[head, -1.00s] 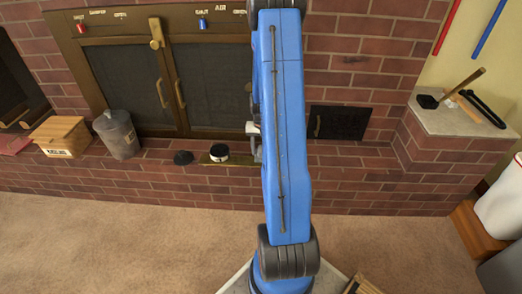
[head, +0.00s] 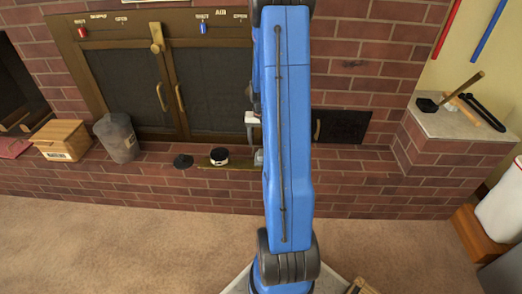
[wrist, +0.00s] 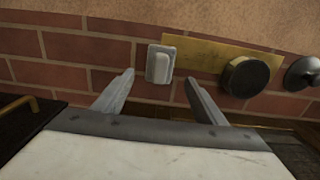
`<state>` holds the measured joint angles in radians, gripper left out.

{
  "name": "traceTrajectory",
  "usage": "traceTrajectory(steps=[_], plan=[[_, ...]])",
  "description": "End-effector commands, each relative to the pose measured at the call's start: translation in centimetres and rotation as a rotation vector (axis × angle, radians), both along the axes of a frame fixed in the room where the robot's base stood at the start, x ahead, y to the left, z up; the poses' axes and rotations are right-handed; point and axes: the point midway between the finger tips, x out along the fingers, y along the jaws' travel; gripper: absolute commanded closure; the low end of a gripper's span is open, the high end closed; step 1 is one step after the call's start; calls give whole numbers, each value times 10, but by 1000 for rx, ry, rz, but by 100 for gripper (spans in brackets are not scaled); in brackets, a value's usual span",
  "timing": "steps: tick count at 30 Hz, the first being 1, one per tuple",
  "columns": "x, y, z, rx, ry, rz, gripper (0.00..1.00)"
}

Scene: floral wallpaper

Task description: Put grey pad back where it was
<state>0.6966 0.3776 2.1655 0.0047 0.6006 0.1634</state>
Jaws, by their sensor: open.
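The grey pad (wrist: 160,64), a small light block with a raised rounded middle, lies on the brick ledge by the end of a brass plate (wrist: 205,54). In the head view the pad (head: 258,157) shows at the plate's right end, partly hidden by my arm. My gripper (wrist: 160,78) is open and empty in the wrist view, its two fingers spread to either side of the pad's near end in the picture. I cannot tell its exact height above the pad.
A black-sided round tin (head: 219,156) stands on the brass plate, with a dark disc (head: 182,161) to its left. A grey canister (head: 117,137) and wooden box (head: 62,138) are farther left. Stove doors (head: 205,92) rise behind. The ledge right of my arm is clear.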

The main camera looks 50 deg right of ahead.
Motion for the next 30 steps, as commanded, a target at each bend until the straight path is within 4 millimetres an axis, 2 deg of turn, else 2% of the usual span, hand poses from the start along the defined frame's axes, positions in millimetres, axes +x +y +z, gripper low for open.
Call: traceTrajectory(steps=[1,6,12,16,20,23,30], plan=[[0,0,10,-2,-2,0,35],[0,0,35,-2,-1,0,35],[0,1,49,-1,-1,2,35],[2,15,65,-9,-11,28,35],[4,46,96,-28,-35,88,35],[2,77,123,-45,-57,144,35],[-14,149,179,-80,-113,281,35]])
